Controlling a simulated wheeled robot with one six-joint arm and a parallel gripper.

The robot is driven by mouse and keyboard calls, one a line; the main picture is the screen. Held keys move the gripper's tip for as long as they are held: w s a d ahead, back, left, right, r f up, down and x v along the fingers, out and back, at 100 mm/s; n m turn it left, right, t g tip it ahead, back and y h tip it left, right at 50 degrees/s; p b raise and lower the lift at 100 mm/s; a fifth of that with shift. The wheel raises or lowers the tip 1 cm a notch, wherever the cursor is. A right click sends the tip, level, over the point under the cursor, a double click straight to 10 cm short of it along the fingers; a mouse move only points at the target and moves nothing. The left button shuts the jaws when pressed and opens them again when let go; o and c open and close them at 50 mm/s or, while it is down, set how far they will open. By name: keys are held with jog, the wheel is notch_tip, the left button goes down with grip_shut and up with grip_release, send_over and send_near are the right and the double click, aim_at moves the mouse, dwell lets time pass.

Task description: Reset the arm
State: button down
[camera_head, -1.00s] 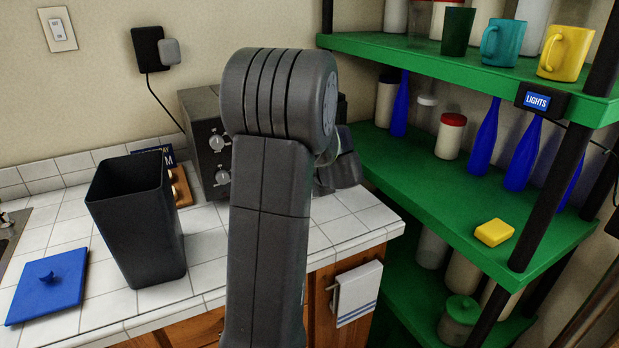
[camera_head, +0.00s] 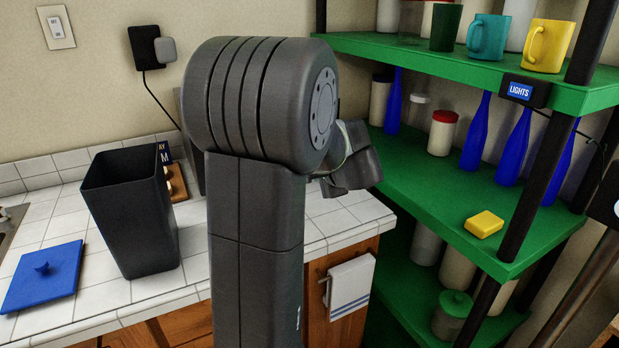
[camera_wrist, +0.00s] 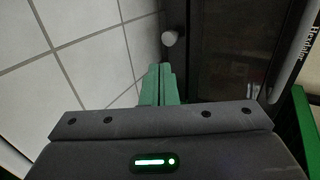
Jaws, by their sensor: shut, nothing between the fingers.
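My gripper (camera_wrist: 160,85) shows in the wrist view with its two green fingers together and nothing between them. It hangs over the white tiled counter (camera_wrist: 80,60), close to a dark appliance (camera_wrist: 225,45) with a round knob (camera_wrist: 170,38). In the head view my large grey arm stands up in the middle and bends over at its top. The fingers are hidden there; only a part of my wrist shows at the right of the arm.
A black bin (camera_head: 130,220) and a blue lid (camera_head: 42,277) are on the counter (camera_head: 200,270) at left. A green shelf rack (camera_head: 440,200) at right holds blue bottles (camera_head: 480,135), jars, mugs (camera_head: 550,45) and a yellow block (camera_head: 484,224). A towel (camera_head: 350,288) hangs below the counter.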

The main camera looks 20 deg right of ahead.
jog(key=v, duration=0.4)
